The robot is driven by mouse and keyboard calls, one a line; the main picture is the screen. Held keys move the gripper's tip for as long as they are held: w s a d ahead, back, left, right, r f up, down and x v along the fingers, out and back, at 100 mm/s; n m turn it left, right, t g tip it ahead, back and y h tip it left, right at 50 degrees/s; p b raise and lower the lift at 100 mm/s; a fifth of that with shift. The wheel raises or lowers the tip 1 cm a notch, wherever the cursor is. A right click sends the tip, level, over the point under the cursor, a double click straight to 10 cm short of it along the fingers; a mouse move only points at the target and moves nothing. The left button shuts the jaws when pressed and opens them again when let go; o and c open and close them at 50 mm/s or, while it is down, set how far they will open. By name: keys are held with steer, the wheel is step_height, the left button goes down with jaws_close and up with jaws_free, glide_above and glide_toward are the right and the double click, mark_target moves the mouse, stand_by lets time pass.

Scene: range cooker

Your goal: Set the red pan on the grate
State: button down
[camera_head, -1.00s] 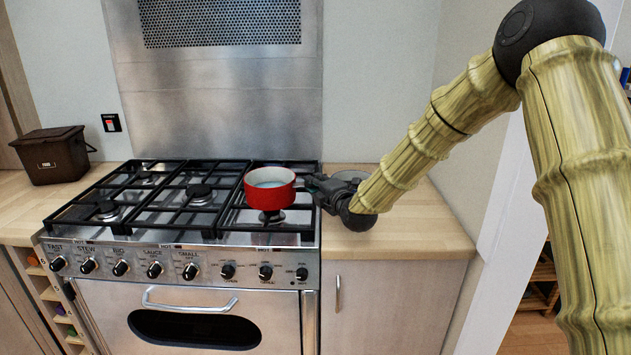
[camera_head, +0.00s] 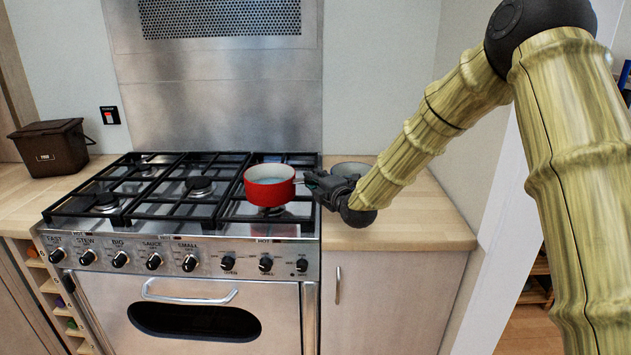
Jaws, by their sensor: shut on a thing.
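The red pan (camera_head: 269,190) is at the right-hand part of the cooker top, upright, with a pale inside. My gripper (camera_head: 309,184) is to the right of the pan, shut on its handle, which is mostly hidden by the fingers. The black grate (camera_head: 228,172) spans the cooker top in several sections. The pan is over the right section, and part of a burner shows just below it. I cannot tell whether the pan's base touches the bars.
A bowl-like round thing (camera_head: 352,168) stands on the wooden counter (camera_head: 425,218) behind my gripper. A brown bin (camera_head: 50,148) stands on the left counter. Knobs (camera_head: 190,263) line the cooker's front. The left and middle grate sections are empty.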

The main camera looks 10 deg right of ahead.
steer(key=shift+f+b, duration=0.3)
steer(key=shift+b, duration=0.1)
stand_by(1.3)
